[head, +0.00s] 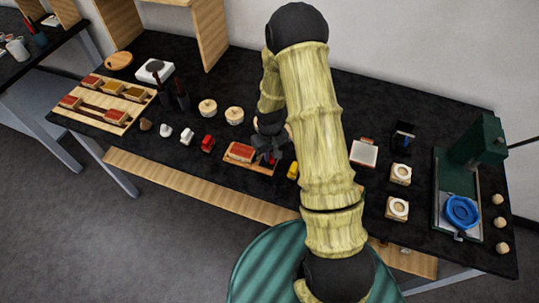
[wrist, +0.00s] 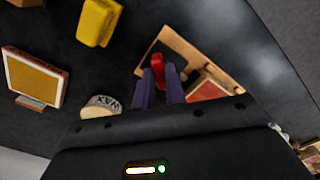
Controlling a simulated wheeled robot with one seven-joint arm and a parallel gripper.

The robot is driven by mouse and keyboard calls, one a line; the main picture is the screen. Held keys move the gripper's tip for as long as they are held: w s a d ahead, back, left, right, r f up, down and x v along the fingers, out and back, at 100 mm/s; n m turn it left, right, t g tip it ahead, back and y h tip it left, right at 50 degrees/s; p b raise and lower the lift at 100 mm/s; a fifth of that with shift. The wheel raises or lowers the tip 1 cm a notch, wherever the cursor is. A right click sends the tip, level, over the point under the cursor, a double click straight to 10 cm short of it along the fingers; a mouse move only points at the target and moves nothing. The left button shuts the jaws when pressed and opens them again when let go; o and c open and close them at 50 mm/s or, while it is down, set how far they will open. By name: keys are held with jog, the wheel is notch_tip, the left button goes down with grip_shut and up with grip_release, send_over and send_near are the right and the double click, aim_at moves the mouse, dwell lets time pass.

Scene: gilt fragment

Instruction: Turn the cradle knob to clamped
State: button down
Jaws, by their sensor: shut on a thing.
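The cradle is a light wooden tray (head: 262,170) near the middle of the bench, holding a red-topped block (head: 240,152). The wrist view also shows the cradle (wrist: 186,48) and the red-topped block (wrist: 207,88). The red knob (wrist: 157,66) stands at one end of the cradle, beside the block. My gripper (wrist: 158,80) is shut on the knob, with a dark finger on each side of it. In the head view my gripper (head: 270,152) is over the right end of the cradle, and my arm hides part of the area. The knob's markings are not readable.
A yellow object (head: 293,170) lies just right of the cradle, and a red one (head: 208,143) lies left. A tin marked WAX (wrist: 100,106) shows in the wrist view. A green press (head: 480,145) stands at the right.

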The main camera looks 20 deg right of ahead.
jog(key=n, duration=0.4)
jog(key=shift+n, duration=0.3)
jog(key=n, duration=0.3)
jog(key=shift+w, duration=0.1)
jog(key=shift+n, duration=0.4)
jog(key=c, duration=1.4)
grip_release()
jog(key=shift+c, duration=0.2)
jog(key=shift+r, duration=0.1)
notch_tip(320, 180, up, 17)
jog(key=b, duration=0.2)
jog(key=shift+r, duration=0.15)
